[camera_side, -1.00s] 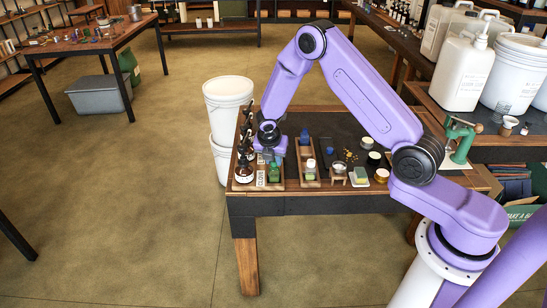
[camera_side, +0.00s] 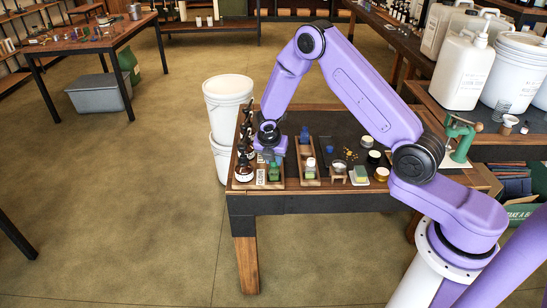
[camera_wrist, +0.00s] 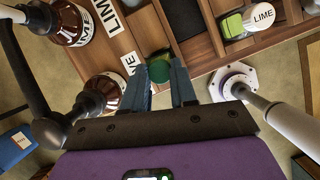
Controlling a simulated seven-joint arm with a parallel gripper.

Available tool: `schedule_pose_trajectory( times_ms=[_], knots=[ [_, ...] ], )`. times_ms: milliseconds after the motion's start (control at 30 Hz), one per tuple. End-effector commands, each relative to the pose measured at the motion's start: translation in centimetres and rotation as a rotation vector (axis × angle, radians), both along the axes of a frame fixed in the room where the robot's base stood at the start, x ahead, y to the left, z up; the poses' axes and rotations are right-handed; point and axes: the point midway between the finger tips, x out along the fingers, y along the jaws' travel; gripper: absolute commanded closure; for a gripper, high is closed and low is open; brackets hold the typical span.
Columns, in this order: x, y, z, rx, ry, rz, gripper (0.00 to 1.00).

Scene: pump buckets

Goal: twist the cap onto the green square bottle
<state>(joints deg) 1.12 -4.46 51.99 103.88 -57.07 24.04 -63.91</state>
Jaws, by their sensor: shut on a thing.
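The green square bottle (camera_side: 274,173) stands in the wooden tray at the front left of the table. My gripper (camera_side: 271,158) is directly above it, pointing down. In the wrist view my two fingertips (camera_wrist: 161,80) are closed around a round dark green cap (camera_wrist: 159,71). A sliver of the green bottle seems to show behind the cap. The fingers and the cap hide the bottle's neck, so I cannot tell how the cap sits on it.
Several brown pump bottles (camera_wrist: 103,95) stand close to the left of my gripper. Small jars (camera_side: 374,158) stand farther right. White buckets (camera_side: 228,95) are beside the table.

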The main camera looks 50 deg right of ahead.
Motion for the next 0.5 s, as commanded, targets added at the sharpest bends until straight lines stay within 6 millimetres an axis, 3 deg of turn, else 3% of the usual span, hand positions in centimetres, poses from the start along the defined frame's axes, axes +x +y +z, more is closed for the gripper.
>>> schedule_pose_trajectory(
  times_ms=[500],
  knots=[
    [0.02, 0.00, -0.53, 0.001, -0.001, -0.001, 1.00]
  ],
)
